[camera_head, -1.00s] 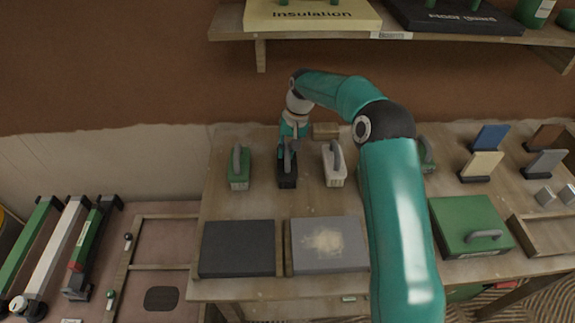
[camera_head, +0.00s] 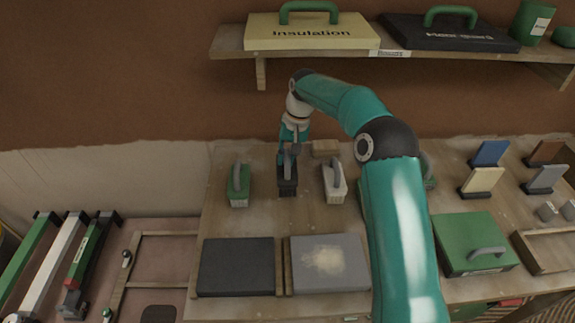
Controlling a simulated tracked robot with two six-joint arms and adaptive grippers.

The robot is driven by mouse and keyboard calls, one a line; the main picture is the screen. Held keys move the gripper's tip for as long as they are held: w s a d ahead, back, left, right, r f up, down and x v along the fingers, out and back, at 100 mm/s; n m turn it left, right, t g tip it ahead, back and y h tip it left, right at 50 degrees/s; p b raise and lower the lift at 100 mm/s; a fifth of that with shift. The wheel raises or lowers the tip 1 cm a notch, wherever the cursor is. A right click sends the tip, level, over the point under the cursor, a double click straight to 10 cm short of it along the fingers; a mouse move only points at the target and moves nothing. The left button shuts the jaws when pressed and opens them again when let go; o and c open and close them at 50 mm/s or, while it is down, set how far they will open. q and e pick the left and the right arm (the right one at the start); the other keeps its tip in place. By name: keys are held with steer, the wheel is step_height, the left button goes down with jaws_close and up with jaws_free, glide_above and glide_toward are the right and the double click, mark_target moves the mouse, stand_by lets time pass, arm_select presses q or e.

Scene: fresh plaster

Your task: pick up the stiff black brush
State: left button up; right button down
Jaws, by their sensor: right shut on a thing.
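The stiff black brush (camera_head: 287,188) is in the back row on the wooden table, between a green brush (camera_head: 238,188) and a white brush (camera_head: 334,183). My right gripper (camera_head: 289,153) is over it from above, shut on its grey handle. The fingers partly hide the handle. I cannot tell for sure whether the bristles touch the table or are just clear of it. My left gripper is not in view.
A dark pad (camera_head: 236,266) and a grey pad with a pale patch (camera_head: 330,262) lie in front. A green lidded box (camera_head: 474,243) and several small coloured blocks are at right. A shelf (camera_head: 300,53) hangs above the back.

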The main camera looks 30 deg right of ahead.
step_height(320, 180, up, 3)
steer(key=b, duration=0.3)
glide_above(288, 183)
steer(key=shift+f, duration=0.25)
steer(key=s+a+b, duration=0.3)
steer(key=s+a, duration=0.3)
steer(key=s, duration=0.4)
steer(key=shift+r, duration=0.2)
steer(key=shift+w+a, duration=0.1)
steer(key=c, duration=1.7)
jaws_free()
steer(key=shift+c, duration=0.2)
jaws_close()
steer(key=shift+m, duration=0.3)
